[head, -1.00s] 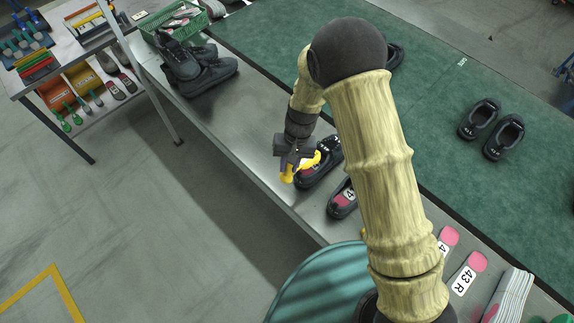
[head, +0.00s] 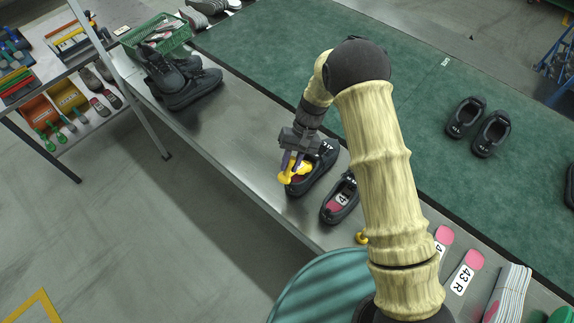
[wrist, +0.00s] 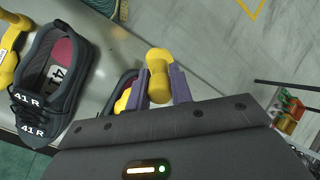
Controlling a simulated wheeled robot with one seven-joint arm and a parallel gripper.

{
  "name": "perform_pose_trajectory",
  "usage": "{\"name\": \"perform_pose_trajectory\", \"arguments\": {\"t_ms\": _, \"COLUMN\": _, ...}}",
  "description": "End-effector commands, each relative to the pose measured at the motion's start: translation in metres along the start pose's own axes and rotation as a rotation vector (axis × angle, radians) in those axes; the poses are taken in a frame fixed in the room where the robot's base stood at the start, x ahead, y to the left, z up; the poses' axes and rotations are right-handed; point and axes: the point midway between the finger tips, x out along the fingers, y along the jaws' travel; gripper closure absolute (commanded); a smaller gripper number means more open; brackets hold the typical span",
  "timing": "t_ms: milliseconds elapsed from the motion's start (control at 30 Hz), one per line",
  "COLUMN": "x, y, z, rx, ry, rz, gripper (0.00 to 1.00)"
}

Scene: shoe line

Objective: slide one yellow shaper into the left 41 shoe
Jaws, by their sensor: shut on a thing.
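My gripper (head: 291,164) is shut on a yellow shaper (head: 287,177), at the heel end of a dark shoe (head: 322,172) on the steel bench edge. In the wrist view the shaper's knob (wrist: 158,67) sits between the fingers (wrist: 160,88). A yellow part also shows at that shoe's opening (wrist: 113,87); how deep it sits is hidden by my gripper. The shoe's size mark is too small to read. Beside it stands the 41 R shoe (head: 338,205), with a pink and white insole, marked clearly in the wrist view (wrist: 67,83).
Another yellow shaper (head: 361,238) lies by my arm; it shows in the wrist view (wrist: 9,45). Dark boots (head: 185,82) and a green basket (head: 155,35) stand further left. Two shoes (head: 479,127) rest on the green mat (head: 420,110). Bare bench (head: 225,125) lies left of my gripper.

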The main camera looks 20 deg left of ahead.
Motion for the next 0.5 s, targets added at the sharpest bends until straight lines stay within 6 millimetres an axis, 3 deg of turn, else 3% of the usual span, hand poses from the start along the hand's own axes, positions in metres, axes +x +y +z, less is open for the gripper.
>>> {"name": "perform_pose_trajectory", "arguments": {"t_ms": 500, "x": 0.001, "y": 0.021, "z": -0.021, "rx": 0.000, "ry": 0.000, "rz": 0.001, "gripper": 1.00}}
